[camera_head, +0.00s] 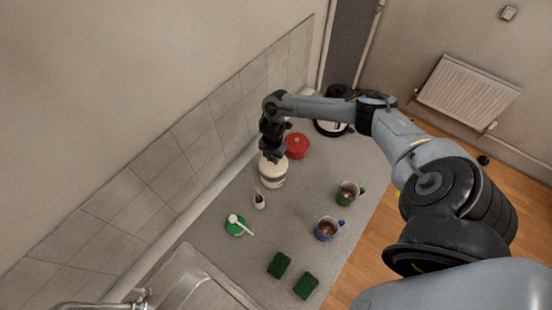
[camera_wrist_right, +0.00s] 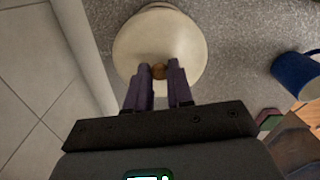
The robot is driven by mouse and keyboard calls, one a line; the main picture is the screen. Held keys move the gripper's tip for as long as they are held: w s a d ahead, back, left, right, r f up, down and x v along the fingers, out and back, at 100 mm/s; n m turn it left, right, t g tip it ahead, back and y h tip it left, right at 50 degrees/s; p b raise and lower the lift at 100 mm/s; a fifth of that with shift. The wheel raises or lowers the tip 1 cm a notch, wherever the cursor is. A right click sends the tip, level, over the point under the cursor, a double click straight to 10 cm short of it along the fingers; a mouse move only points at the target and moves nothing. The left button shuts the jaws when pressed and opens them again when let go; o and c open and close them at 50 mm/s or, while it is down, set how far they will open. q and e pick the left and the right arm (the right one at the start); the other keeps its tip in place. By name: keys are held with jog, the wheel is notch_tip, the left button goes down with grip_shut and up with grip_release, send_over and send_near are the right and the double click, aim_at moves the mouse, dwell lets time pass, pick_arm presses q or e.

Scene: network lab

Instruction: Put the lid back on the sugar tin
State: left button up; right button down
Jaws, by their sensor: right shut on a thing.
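The cream sugar tin (camera_head: 272,178) stands upright on the grey worktop near the tiled wall. Its cream lid (camera_wrist_right: 150,38), a round disc with a small brown knob, fills the top of the right wrist view. My right gripper (camera_wrist_right: 159,74) is shut on the lid's knob. In the head view the right gripper (camera_head: 272,156) points down directly over the tin, and the lid looks level at the tin's top. I cannot tell whether the lid rests fully on the rim, as the gripper hides part of it. My left gripper is not in view.
A red lidded pot (camera_head: 297,146) stands just behind the tin. A small white pot (camera_head: 259,201), a green dish with a white spoon (camera_head: 236,226), a green mug (camera_head: 347,193), a blue mug (camera_head: 326,229) and green pads (camera_head: 279,265) stand nearer. A sink (camera_head: 205,285) is in front.

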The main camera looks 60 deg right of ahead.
aim_at(273, 166)
jog(key=shift+f+b, duration=1.6)
jog(key=shift+f, duration=0.25)
jog(key=shift+f+b, duration=0.75)
jog(key=shift+f, duration=0.3)
jog(key=shift+f, duration=0.1)
dwell(0.4)
jog(key=shift+p, duration=0.35)
dwell(0.3)
